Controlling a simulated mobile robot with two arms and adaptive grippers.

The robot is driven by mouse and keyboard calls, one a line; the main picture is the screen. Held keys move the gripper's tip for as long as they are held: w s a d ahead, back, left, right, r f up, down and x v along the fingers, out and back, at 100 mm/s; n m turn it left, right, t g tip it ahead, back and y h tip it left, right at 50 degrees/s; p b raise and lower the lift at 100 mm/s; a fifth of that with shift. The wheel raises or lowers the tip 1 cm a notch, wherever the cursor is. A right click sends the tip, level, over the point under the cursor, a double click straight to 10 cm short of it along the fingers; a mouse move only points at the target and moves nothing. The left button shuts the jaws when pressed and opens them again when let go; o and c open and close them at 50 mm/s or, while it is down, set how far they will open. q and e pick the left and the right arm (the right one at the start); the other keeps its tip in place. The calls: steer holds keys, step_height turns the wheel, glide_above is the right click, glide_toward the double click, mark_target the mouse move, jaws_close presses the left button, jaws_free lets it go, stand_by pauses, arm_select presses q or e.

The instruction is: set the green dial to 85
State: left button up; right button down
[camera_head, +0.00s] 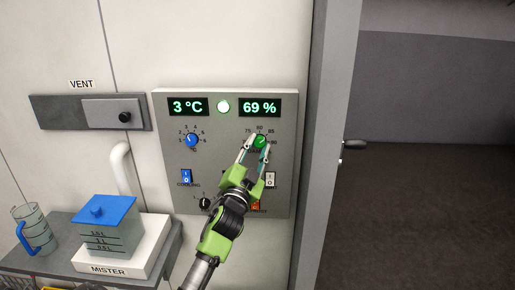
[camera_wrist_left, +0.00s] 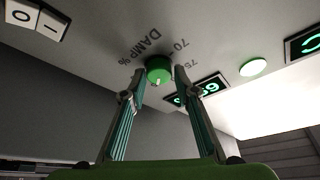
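The green dial (camera_head: 260,141) is on the right side of a grey control panel (camera_head: 225,160). Numbers are printed around it, and the display (camera_head: 259,107) above it reads 69 %. My left gripper (camera_head: 255,141) reaches up to the dial from below. In the left wrist view the green dial (camera_wrist_left: 159,71) lies between the two fingertips, with a small gap seeming to show on each side. The lettering "DAMP %" and the numbers 70 and 75 show beside it. My left gripper (camera_wrist_left: 159,78) is open. My right gripper is not in view.
A blue dial (camera_head: 192,140) sits left under the 3 °C display (camera_head: 188,107). A blue switch (camera_head: 186,177) and a white switch (camera_head: 270,180) are below. A blue-lidded mister tank (camera_head: 108,228) and a jug (camera_head: 36,232) stand at lower left. A door frame (camera_head: 330,120) borders the right.

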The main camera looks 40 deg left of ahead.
arm_select(q)
steer(key=shift+o, duration=0.6)
steer(key=shift+w, duration=0.1)
steer(key=shift+f, duration=0.1)
steer(key=v, duration=1.2)
steer(key=shift+a, duration=0.1)
